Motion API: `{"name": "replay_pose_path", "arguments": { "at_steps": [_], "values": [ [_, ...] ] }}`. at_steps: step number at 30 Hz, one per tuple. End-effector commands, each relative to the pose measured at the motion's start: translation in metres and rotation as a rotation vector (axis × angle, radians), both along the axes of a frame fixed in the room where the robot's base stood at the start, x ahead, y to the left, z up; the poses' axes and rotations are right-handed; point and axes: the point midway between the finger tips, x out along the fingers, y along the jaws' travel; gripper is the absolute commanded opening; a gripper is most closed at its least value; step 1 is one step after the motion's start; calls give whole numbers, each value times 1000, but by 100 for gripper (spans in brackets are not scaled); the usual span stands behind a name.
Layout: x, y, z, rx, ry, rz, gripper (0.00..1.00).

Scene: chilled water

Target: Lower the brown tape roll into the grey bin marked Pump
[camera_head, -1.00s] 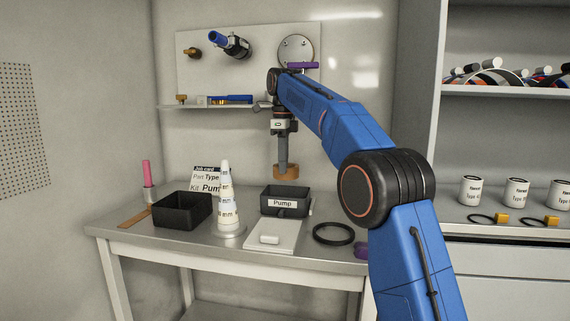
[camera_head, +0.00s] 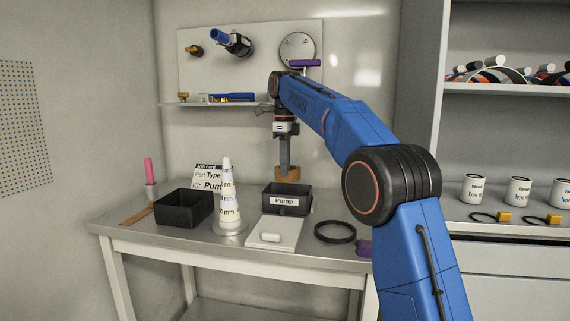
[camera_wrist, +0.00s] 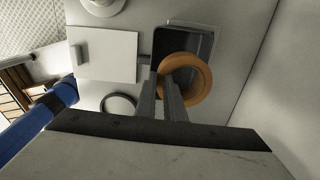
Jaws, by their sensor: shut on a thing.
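The brown tape roll (camera_head: 288,173) hangs from my gripper (camera_head: 285,163), just above the grey bin marked Pump (camera_head: 285,201) in the head view. In the wrist view the tape roll (camera_wrist: 205,92) shows as a ring, with my gripper (camera_wrist: 165,80) shut on the near-left part of its wall. The bin (camera_wrist: 203,38) lies behind it there, and the roll covers much of its opening. The roll overlaps the bin's right rim in that view. The part of the bin that I see holds nothing.
Left of the bin stand a white cone (camera_head: 227,195) and another dark bin (camera_head: 184,208). A white board (camera_head: 273,233) lies in front of the bin, and a black ring (camera_head: 335,232) lies to its right. A wall panel (camera_head: 255,62) rises behind.

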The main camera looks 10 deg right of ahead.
Motion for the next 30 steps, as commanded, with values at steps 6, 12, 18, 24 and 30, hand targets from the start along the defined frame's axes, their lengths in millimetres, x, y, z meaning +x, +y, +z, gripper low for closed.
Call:
{"name": "replay_pose_path", "arguments": {
  "at_steps": [6, 12, 18, 24, 30],
  "values": [
    [-1, 0, -8, 0, 0, 0, 0],
    [0, 0, -16, 1, -1, 0, 0],
    [0, 0, -25, 0, 0, 0, 0],
    [0, 0, -33, 0, 0, 0, 0],
    [0, 0, -40, 1, -1, 0, 0]
  ]
}}
